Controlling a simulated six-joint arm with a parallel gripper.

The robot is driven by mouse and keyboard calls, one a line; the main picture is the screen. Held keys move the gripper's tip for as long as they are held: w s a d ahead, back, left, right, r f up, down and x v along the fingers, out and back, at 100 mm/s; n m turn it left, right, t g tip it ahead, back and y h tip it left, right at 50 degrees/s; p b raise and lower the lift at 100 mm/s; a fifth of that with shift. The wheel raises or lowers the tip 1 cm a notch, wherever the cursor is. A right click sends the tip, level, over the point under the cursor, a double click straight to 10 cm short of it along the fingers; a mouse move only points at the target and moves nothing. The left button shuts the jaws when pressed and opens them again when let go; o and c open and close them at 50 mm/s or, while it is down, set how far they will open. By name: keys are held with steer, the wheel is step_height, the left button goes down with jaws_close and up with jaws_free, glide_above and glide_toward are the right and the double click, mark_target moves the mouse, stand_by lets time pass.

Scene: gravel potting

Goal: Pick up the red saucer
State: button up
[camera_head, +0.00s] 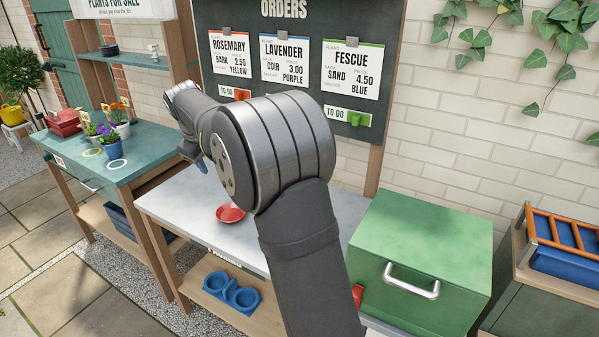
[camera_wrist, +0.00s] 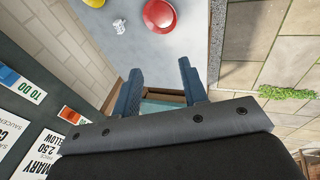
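The red saucer (camera_head: 230,214) lies on the pale grey worktop (camera_head: 188,205), partly behind my arm in the head view. In the wrist view the red saucer (camera_wrist: 160,13) is at the top edge, cut off by the frame. My gripper (camera_wrist: 160,69) shows its two blue fingers spread apart with nothing between them. The saucer appears beyond the fingertips, apart from them. In the head view my arm hides most of the gripper; only a blue tip shows above the worktop, left of the saucer.
A teal table (camera_head: 125,170) with several flower pots stands at the left. A green box (camera_head: 420,250) with a handle is at the right. A blue double holder (camera_head: 232,292) sits on the lower shelf. The wrist view also shows a small white object (camera_wrist: 119,26) on the worktop.

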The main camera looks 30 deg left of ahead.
steer(key=c, duration=0.5)
steer(key=shift+c, duration=0.2)
steer(key=n+y, duration=0.2)
steer(key=n, duration=0.6)
glide_toward(231, 227)
steer(key=shift+w+a, duration=0.4)
steer(key=shift+a, duration=0.2)
steer(key=shift+w+x, duration=0.2)
steer(key=shift+x, duration=2.85)
